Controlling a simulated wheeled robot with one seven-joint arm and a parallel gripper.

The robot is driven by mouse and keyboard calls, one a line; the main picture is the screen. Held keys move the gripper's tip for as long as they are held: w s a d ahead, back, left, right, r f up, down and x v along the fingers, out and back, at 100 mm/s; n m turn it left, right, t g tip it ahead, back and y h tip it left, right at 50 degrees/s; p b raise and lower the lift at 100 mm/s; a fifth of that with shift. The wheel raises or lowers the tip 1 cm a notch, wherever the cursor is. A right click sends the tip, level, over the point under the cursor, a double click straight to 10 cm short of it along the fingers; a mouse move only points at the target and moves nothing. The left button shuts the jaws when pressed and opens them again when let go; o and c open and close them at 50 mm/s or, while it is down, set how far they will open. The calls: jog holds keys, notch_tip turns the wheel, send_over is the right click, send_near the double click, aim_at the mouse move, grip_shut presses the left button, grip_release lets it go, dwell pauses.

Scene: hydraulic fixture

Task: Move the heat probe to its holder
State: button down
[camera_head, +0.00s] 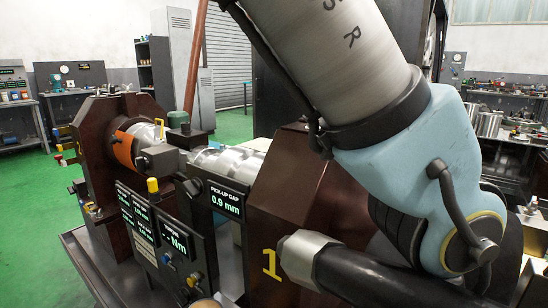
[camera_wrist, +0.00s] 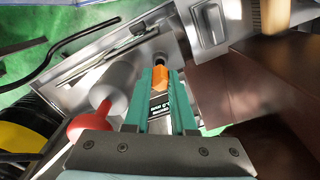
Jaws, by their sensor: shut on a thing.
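In the wrist view my gripper (camera_wrist: 160,75) has two teal fingers reaching up the picture, shut on a small device that I take to be the heat probe (camera_wrist: 160,105). The device has a black face with small white lettering between the fingers. An orange part (camera_wrist: 160,79) shows near the fingertips, with a dark round end beyond it. The lettering is too small to read. A grey metal surface lies beyond the fingertips. I cannot tell which part is the probe's holder. In the head view my arm fills the right side, and the gripper and probe are not visible.
In the wrist view a red knob (camera_wrist: 92,124) and a grey cylinder (camera_wrist: 118,82) are close left of the fingers. A brown block (camera_wrist: 250,80) stands right. The head view shows the fixture's brown housing (camera_head: 300,185), metal shaft (camera_head: 228,163) and gap display (camera_head: 226,201).

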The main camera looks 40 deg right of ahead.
jog(key=shift+f+b, duration=1.35)
jog(key=shift+f, duration=0.25)
dwell(0.8)
jog(key=c, duration=0.7)
grip_release()
jog(key=shift+o, duration=0.2)
jog(key=shift+r, duration=0.1)
